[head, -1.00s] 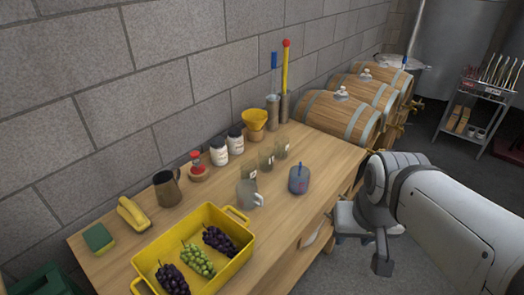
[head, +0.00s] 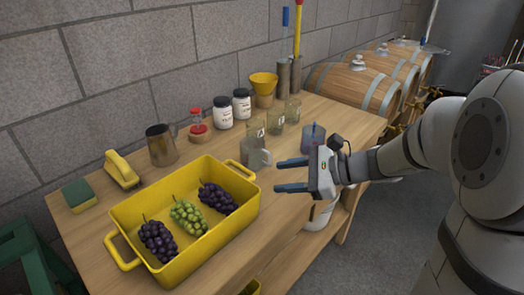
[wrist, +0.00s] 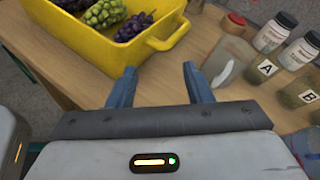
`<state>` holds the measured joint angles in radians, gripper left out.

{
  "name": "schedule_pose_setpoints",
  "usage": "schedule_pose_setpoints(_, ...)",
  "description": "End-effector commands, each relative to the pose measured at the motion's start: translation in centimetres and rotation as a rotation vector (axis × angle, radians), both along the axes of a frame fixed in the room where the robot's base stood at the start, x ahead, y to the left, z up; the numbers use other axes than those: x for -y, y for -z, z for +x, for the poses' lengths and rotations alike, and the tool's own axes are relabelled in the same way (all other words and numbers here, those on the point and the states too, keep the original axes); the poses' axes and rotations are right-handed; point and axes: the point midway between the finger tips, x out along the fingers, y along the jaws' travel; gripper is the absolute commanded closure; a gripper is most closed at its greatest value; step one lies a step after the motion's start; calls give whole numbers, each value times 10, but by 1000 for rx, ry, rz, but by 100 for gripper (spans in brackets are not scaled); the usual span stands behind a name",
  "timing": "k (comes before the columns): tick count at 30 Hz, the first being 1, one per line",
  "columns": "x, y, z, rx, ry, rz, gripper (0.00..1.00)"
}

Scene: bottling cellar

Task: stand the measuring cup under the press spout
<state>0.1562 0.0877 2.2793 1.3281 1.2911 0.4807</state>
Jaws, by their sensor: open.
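The measuring cup (head: 252,152) is a greyish see-through cup with a pale handle. It stands upright on the wooden table, just right of the yellow crate's far corner. It also shows in the wrist view (wrist: 228,62), right of my fingers. My gripper (head: 279,175) is open and empty, its blue fingers pointing left over the table's front side. It is apart from the cup, to the front and right of it. In the wrist view my gripper (wrist: 158,72) points toward the yellow crate and bare wood. I cannot make out a press spout in these views.
A yellow crate (head: 122,212) of grapes stands left of the cup. Lettered jars (head: 276,124), white-labelled jars (head: 222,113) and a bluish container (head: 313,140) stand behind and right. A dark jug (head: 161,146) is further left. Barrels (head: 350,88) lie beyond the table.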

Motion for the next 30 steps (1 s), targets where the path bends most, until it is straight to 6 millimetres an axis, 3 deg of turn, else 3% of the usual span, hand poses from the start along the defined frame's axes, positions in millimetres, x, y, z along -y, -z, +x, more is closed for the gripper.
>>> schedule_pose_setpoints(1, 4, 27, 21, -53, 72, 92, 54)
schedule_pose_setpoints(6, 20, 44, 73, -165, 255, 341, 54)
schedule_pose_setpoints(9, 27, 47, 89, -194, 308, 419, 54)
schedule_pose_setpoints(14, 22, 46, 101, -206, 332, 457, 54)
schedule_pose_setpoints(30, -38, 47, 128, -204, 334, 455, 54)
